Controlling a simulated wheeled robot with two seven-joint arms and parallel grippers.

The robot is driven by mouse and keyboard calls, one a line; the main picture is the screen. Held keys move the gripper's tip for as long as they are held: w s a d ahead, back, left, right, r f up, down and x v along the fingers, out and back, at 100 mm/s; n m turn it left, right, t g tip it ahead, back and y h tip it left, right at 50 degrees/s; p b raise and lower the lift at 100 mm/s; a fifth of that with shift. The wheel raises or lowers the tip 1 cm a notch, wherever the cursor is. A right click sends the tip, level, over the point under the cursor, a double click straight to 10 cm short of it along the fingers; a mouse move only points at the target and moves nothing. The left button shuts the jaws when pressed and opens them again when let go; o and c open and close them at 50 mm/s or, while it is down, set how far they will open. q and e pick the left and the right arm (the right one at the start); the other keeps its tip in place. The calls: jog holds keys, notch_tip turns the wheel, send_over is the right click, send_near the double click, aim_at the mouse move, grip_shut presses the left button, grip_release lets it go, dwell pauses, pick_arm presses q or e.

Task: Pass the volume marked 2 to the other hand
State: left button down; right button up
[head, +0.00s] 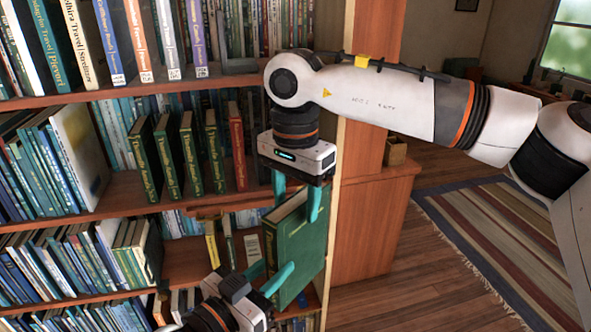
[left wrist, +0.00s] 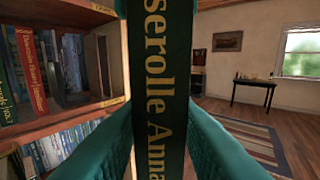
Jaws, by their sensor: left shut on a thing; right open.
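A dark green book (head: 300,245) with gilt lettering stands tilted in front of the shelves in the head view. Its spine, reading "serolle Anna", fills the middle of the left wrist view (left wrist: 163,90). No number 2 is readable on it. My left gripper (head: 268,275) is shut on its lower spine side, with a teal finger on each side; the fingers also show in the left wrist view (left wrist: 158,150). My right gripper (head: 296,196) points down from above, open, its fingers at the book's top edge. I cannot tell whether they touch it.
A wooden bookcase (head: 100,217) packed with books stands close behind and left. Several green volumes and a red one (head: 237,147) stand on its middle shelf. A wooden cabinet (head: 372,225) stands right of it. A striped rug (head: 505,240) lies on open floor at right.

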pick_arm(q)
jog(key=shift+r, duration=0.15)
pick_arm(e)
jog(key=shift+f, duration=1.35)
jog(key=shift+c, duration=0.4)
jog(key=shift+a, duration=0.1)
grip_shut()
pick_arm(q)
jog(key=c, duration=1)
grip_release()
jog(key=shift+c, duration=0.2)
pick_arm(e)
jog(key=shift+r, duration=0.1)
